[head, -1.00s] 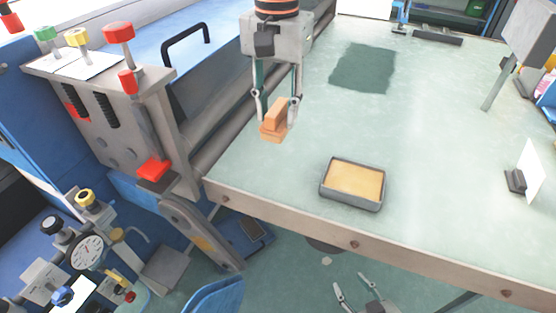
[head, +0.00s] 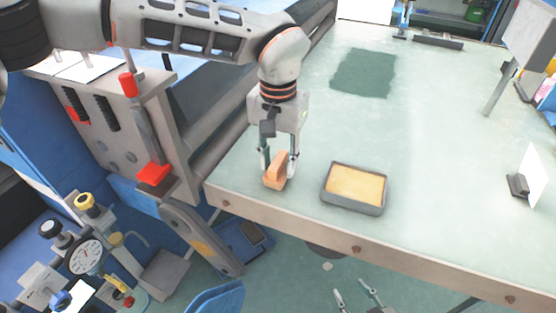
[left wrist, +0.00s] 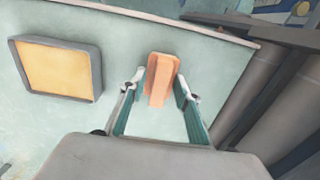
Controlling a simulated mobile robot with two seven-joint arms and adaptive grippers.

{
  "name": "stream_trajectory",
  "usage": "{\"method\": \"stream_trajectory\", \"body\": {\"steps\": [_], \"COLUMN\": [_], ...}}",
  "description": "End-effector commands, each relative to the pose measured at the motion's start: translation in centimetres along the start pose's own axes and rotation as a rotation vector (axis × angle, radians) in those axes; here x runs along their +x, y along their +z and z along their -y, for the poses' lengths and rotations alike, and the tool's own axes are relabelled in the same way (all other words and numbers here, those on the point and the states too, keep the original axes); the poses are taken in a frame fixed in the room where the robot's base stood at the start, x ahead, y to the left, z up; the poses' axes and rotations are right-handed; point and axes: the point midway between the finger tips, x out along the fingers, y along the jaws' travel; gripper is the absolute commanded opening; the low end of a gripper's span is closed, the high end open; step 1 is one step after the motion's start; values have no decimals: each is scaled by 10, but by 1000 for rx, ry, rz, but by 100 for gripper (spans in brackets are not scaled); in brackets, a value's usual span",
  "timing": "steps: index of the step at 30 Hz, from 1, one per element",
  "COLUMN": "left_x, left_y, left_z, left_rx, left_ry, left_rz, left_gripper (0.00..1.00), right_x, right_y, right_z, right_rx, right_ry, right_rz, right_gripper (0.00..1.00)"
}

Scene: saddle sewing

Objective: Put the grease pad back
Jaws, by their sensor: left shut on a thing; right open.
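The grease pad (head: 275,178), an orange-brown block with a narrower grip part, is between the fingers of my left gripper (head: 279,168). The left gripper is shut on it, pointing down near the table's front left corner. The pad is low over the table; I cannot tell whether it touches. In the left wrist view the pad (left wrist: 160,80) sits between the two fingertips. A dark grey tray (head: 354,208) with a flat yellow-orange filling lies just right of the pad, apart from it. It also shows in the left wrist view (left wrist: 97,72). My right gripper (head: 357,292) is open and empty, below the table's front edge.
The pale green table (head: 440,170) is clear to the right of the tray. A dark green patch (head: 363,73) lies at the back. A white card in a dark stand (head: 519,185) is at the right. A grey machine with red knobs (head: 153,173) borders the left.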

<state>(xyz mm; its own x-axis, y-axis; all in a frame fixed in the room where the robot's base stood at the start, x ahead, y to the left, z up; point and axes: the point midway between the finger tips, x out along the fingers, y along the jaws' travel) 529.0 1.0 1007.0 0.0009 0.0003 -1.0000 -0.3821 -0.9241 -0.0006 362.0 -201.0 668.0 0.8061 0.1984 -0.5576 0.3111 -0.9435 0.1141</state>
Motion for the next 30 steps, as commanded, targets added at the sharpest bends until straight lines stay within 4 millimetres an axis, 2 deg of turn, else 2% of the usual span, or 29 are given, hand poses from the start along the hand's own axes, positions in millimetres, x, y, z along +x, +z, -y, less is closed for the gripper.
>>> {"method": "stream_trajectory", "body": {"steps": [5, 6, 8, 20, 25, 30], "left_x": [0, 1, 1, -3, -24, -59], "left_y": [0, 0, 0, 0, -1, -1], "left_z": [0, 0, 0, 0, 0, 0], "left_rx": [1, 1, 1, 0, 0, -1], "left_ry": [0, 0, 0, 0, 0, -1], "left_rz": [1, 1, 1, -1, -2, -4], "left_gripper": [14, 34, 48, 48, 48, 48], "right_x": [0, 0, 0, 0, 0, 0], "right_y": [0, 0, 0, 0, 0, 0], "right_z": [0, 0, 0, 0, 0, 0], "right_rx": [0, 0, 0, 0, 0, 0], "right_ry": [0, 0, 0, 1, 1, 1], "right_rz": [0, 0, 0, 1, 1, 1], "right_gripper": [43, 43, 43, 43, 43, 43]}}
